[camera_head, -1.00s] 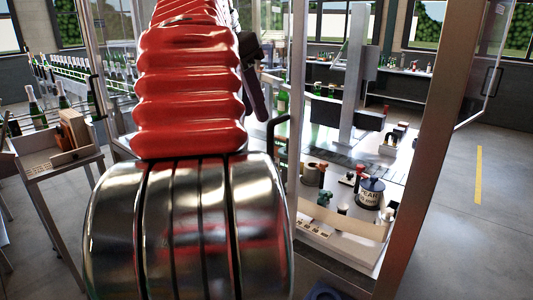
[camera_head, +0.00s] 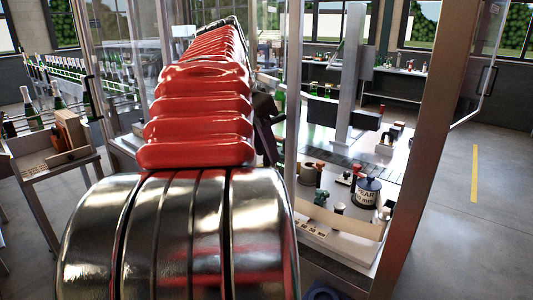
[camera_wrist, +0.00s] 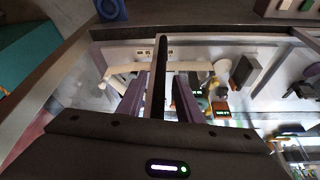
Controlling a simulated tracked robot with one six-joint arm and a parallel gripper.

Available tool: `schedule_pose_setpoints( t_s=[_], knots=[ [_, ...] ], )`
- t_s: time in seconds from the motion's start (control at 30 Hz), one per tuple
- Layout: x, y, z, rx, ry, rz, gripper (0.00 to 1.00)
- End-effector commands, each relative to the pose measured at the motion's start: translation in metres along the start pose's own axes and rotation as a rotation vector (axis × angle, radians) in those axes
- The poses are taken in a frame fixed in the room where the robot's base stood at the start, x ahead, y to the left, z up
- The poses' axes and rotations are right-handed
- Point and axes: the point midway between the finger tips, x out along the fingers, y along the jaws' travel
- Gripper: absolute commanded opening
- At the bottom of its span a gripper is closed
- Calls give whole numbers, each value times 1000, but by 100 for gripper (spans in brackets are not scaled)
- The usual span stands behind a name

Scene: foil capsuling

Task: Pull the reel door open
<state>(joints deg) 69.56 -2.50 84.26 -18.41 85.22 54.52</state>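In the wrist view a black upright bar handle (camera_wrist: 161,75) stands between the two purple fingers of my gripper (camera_wrist: 158,95). The fingers are apart, with a gap showing on either side of the bar, so the gripper is open around it. Behind the bar are the door's pale frame and glass (camera_wrist: 90,75). In the head view the handle (camera_head: 278,121) shows by the metal post (camera_head: 292,100), just right of my red-sleeved arm. The arm hides most of the gripper and part of the door there.
Inside the machine, right of the post, are a dark labelled pot (camera_head: 367,191) and small parts on a white deck. A glass panel with a black handle (camera_head: 487,80) stands at the far right. A wooden box (camera_head: 68,132) sits on a stand at left. The right floor is clear.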

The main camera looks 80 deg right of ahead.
Motion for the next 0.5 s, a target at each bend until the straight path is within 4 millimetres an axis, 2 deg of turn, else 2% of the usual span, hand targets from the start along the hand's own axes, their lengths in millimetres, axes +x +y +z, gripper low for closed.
schedule_pose_setpoints(
  t_s=[0.2,0.5],
  knots=[
    [17,0,0,0,0,0,33],
    [18,-1,0,-1,0,-1,32]
  ],
)
